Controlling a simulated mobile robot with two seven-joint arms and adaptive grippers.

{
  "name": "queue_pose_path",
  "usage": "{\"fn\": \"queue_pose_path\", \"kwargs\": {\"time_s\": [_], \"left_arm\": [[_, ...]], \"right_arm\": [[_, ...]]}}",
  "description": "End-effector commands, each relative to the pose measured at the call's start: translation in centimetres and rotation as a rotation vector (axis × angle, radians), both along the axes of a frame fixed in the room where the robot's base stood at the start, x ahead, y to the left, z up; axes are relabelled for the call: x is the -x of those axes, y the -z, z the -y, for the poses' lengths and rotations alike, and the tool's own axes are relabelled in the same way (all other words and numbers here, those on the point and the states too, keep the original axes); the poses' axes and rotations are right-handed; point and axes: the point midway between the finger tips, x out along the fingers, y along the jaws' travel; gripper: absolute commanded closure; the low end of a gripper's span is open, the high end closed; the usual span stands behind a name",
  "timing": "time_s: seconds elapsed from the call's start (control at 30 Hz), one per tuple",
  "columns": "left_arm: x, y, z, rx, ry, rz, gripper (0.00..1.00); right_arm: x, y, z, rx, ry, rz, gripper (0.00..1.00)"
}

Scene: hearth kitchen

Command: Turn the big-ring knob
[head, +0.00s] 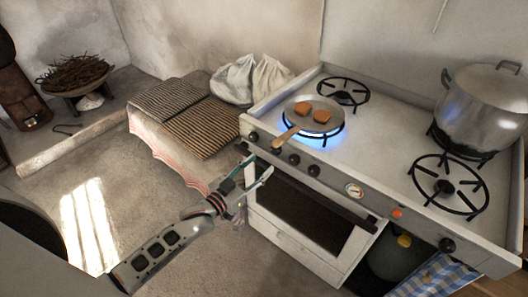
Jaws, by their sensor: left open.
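The white stove (375,150) has several dark knobs along its front panel. They include a far-left knob (253,136), a group of knobs (294,159) left of the round gauge, and a lone knob (447,244) at the far right. I cannot tell from markings which one is the big-ring knob. My left gripper (256,168) is open and empty, in front of the panel's left part, a little below the left knobs. It appears apart from them. My right gripper is not in view.
A pan (311,115) with two brown pieces sits over a blue flame, its wooden handle reaching over the front edge. A big pot (484,105) stands at the right, with blue glow beside it. An oven handle (310,190) runs below the panel. Open floor lies left.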

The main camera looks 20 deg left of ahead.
Motion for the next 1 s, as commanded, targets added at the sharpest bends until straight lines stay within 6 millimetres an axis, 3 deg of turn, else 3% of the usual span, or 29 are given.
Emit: {"fn": "queue_pose_path", "kwargs": {"time_s": [0.17, 0.6, 1.0], "left_arm": [[-1.3, -0.4, 0.3, 0.003, 0.002, 0.009, 0.57], [-6.9, -0.3, 2.3, 0.003, 0.002, 0.007, 0.57], [-7.6, -0.3, 2.6, 0.002, 0.002, 0.006, 0.57]], "right_arm": [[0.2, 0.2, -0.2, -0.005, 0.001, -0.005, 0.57], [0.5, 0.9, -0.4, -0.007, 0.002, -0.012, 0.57], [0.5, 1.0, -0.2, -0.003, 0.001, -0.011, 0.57]]}}
